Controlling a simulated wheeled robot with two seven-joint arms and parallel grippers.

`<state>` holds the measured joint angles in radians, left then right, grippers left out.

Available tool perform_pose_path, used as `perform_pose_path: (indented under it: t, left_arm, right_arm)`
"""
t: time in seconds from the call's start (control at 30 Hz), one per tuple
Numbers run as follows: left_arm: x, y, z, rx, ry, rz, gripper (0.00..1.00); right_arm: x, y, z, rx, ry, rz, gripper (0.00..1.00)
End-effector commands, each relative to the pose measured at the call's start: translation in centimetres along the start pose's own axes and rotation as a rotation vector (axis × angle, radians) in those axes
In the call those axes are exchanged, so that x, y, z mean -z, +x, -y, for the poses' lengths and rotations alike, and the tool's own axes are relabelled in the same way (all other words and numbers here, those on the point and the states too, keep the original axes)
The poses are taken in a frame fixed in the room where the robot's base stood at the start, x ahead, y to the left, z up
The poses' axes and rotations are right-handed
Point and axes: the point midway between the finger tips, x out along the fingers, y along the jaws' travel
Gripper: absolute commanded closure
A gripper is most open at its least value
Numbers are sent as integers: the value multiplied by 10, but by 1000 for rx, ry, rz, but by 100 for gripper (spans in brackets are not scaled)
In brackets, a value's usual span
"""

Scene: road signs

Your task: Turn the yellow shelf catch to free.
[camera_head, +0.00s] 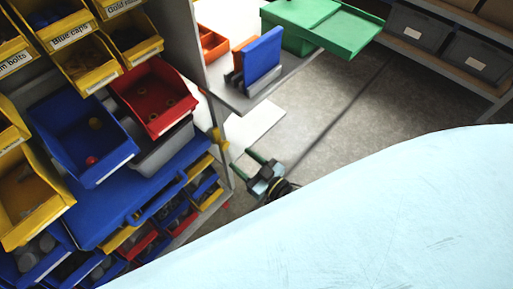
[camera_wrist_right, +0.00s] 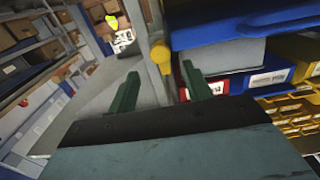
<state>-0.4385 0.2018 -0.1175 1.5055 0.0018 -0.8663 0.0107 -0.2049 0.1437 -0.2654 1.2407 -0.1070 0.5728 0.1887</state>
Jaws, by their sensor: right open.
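The yellow shelf catch (camera_head: 219,139) is on the grey shelf upright, at the edge beside the blue tray. In the right wrist view the catch (camera_wrist_right: 160,55) shows a round knob with a short part pointing down, between my green fingers in the picture. My right gripper (camera_head: 241,159) is open and empty, with its two green fingers pointing toward the upright, a little below and right of the catch. The fingers (camera_wrist_right: 160,70) appear apart from the catch, though the exact gap cannot be told. My left gripper is not in view.
A blue tray (camera_head: 108,212) with a handle lies left of the catch, among several bins such as a red bin (camera_head: 152,97). A grey shelf (camera_head: 240,98) holds blue and orange plates above. A green box (camera_head: 318,27) stands behind. Open floor (camera_head: 335,105) lies right.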

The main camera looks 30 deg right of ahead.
Motion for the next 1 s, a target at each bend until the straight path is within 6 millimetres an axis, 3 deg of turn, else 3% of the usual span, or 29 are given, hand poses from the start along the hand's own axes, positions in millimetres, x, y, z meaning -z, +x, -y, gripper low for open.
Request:
perform_pose_path:
  t: [0.1, 0.3, 1.0]
  left_arm:
    - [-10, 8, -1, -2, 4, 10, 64]
    - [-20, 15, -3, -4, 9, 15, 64]
    - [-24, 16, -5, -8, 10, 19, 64]
  right_arm:
    - [1, -24, -1, 0, -2, 2, 50]
    - [0, -46, 0, 0, -1, 0, 50]
    - [4, -49, 0, 0, -1, -1, 50]
